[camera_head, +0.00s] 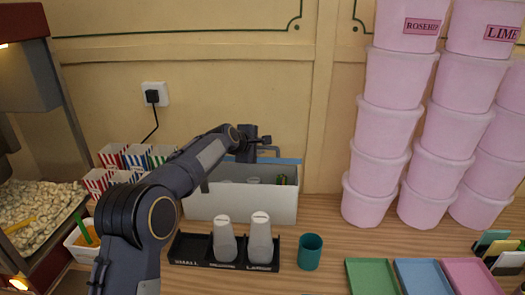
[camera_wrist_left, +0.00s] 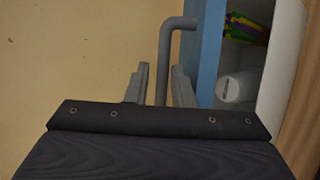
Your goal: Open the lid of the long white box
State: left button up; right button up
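The long white box (camera_head: 248,207) stands on the counter against the wall. Its grey interior shows, with cups and something green and yellow inside. The blue lid (camera_head: 287,161) is raised at the back edge, seen nearly edge-on. The lid also shows as a blue strip in the left wrist view (camera_wrist_left: 208,50). A grey bar handle (camera_wrist_left: 165,62) sticks out from the lid. My left gripper (camera_head: 262,146) is at the handle behind the box. In the left wrist view its fingers (camera_wrist_left: 159,88) stand on both sides of the bar, with a slight gap. My right gripper is out of view.
A black rack (camera_head: 190,251) with two pale bottles (camera_head: 261,240) stands before the box, beside a teal cup (camera_head: 310,251). Pink tub stacks (camera_head: 381,132) rise at right. Striped popcorn boxes (camera_head: 96,182) stand at left. Coloured trays (camera_head: 371,278) lie at front right.

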pick_arm(q)
jog(key=shift+b+v, duration=0.6)
jog(key=shift+v, duration=1.8)
